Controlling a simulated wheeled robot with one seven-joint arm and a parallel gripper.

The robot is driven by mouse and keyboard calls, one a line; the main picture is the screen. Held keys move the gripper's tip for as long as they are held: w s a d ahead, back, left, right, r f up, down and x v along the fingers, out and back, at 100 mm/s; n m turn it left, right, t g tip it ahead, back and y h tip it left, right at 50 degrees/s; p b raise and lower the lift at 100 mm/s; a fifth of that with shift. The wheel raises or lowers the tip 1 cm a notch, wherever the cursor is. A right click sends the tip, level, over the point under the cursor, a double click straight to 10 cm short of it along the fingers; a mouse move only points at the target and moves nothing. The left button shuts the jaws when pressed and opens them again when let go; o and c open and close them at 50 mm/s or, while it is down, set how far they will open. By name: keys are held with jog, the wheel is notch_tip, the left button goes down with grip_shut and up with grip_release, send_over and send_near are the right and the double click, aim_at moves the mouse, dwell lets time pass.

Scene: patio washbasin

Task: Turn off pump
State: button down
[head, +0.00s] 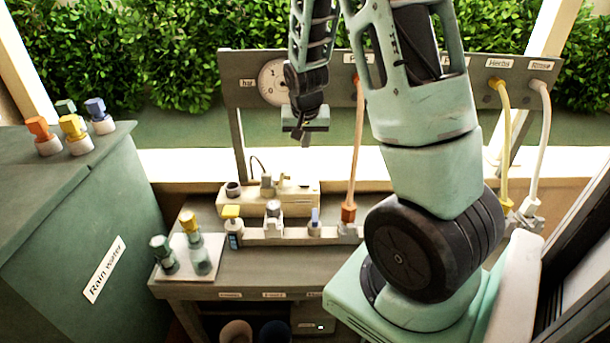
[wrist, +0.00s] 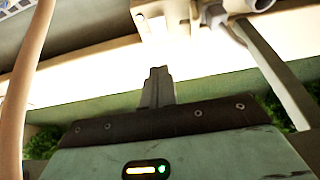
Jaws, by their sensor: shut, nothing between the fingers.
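A cream box (head: 303,200) stands at the back of the bench, with a dark round cap on its left and a grey fitting on top. It looks like the pump, but no label on it is readable. My gripper (head: 304,138) hangs above the bench, in front of the panel and apart from the box. Its fingers (wrist: 158,85) are together with nothing between them. In the wrist view a pale part with a grey fitting (wrist: 213,14) shows at the top edge, beyond the fingertips; I cannot tell what it belongs to. No switch position is readable.
A panel (head: 240,97) with a dial (head: 274,81) stands behind. An orange hose (head: 359,150), a yellow hose (head: 504,130) and a white hose (head: 543,140) hang from it. Several valves line the bench (head: 265,270). A green rain-water tank (head: 70,220) stands left.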

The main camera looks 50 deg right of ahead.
jog(key=p, duration=0.2)
send_over(305, 183)
jog(key=f, duration=0.9)
jog(key=shift+w+d, duration=0.15)
jog(key=shift+d, duration=0.05)
jog(key=shift+s+a+f+p, duration=0.2)
jog(key=shift+f+p, duration=0.15)
jog(key=shift+f, duration=0.2)
jog(key=shift+s+a+f+p, duration=0.15)
jog(key=shift+f+p, duration=0.15)
jog(key=shift+f, duration=0.25)
jog(key=shift+s+a+f, duration=0.1)
jog(key=shift+a+f, duration=0.15)
jog(key=shift+f, duration=0.6)
jog(key=shift+f, duration=0.1)
jog(key=shift+s+a+f+t+b, duration=0.15)
jog(key=shift+f+b, duration=0.1)
jog(key=shift+b, duration=0.25)
jog(key=shift+w+a+f+t+b, duration=0.15)
jog(key=shift+f+b, duration=0.1)
jog(key=shift+b, duration=0.25)
jog(key=shift+s+r+h, duration=0.1)
jog(key=shift+s+h, duration=0.05)
jog(key=shift+h, duration=0.25)
jog(key=shift+r, duration=0.15)
jog(key=shift+d, duration=0.1)
jog(key=shift+d, duration=0.1)
